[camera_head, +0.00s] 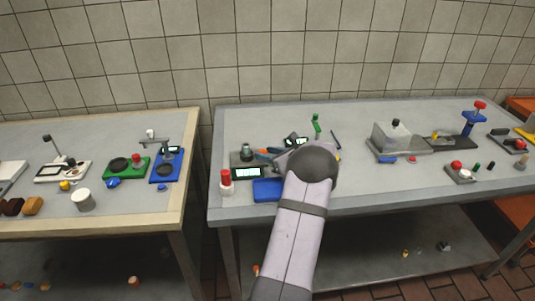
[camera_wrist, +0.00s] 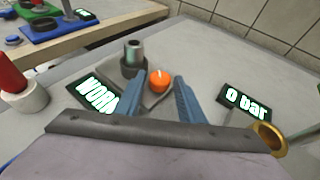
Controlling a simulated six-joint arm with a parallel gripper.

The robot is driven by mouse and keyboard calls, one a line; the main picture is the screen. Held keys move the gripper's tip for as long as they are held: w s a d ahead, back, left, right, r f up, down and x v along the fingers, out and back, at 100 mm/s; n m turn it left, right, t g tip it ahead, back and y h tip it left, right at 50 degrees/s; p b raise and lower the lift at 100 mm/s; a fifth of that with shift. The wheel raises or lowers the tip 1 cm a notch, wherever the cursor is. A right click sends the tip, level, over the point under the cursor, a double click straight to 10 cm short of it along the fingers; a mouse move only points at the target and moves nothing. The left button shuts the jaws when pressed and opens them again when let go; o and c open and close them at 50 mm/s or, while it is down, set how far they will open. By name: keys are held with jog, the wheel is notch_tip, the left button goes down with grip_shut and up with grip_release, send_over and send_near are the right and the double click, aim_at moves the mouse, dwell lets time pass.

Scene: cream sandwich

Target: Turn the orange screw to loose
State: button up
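The orange screw (camera_wrist: 159,79) is a small round orange knob on a grey plate, seen in the wrist view beside a dark-based metal cylinder (camera_wrist: 133,57). My gripper (camera_wrist: 158,88) has two blue fingers spread apart, one on each side of the screw in the picture. Gaps show between the screw and the fingers; I cannot tell how deep it lies between them. In the head view, a bit of orange (camera_head: 262,151) shows at the left of my wrist, which hides most of my gripper.
A partly covered "WORK" display (camera_wrist: 98,94) and a "0 bar" display (camera_wrist: 246,104) flank the plate. A red button on a white base (camera_head: 226,182) and a blue block (camera_head: 267,190) stand near the table's front edge. A brass ring (camera_wrist: 268,138) is at the right.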

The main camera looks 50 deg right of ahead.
jog(key=c, duration=0.8)
jog(key=shift+d+r+n+y, duration=0.1)
jog(key=shift+d+n+y, duration=0.05)
jog(key=shift+n+y, duration=0.4)
jog(key=shift+d+r+n+y, duration=0.1)
jog(key=shift+d+n+y, duration=0.05)
jog(key=shift+n+y, duration=0.4)
jog(key=shift+w+d+n+y, duration=0.1)
jog(key=shift+n+y, duration=0.2)
jog(key=shift+y, duration=0.3)
jog(key=shift+d+n+y+b, duration=0.15)
jog(key=shift+n+y+b, duration=0.2)
jog(key=shift+n+y, duration=0.25)
jog(key=shift+n+y+b, duration=0.3)
jog(key=shift+y, duration=0.1)
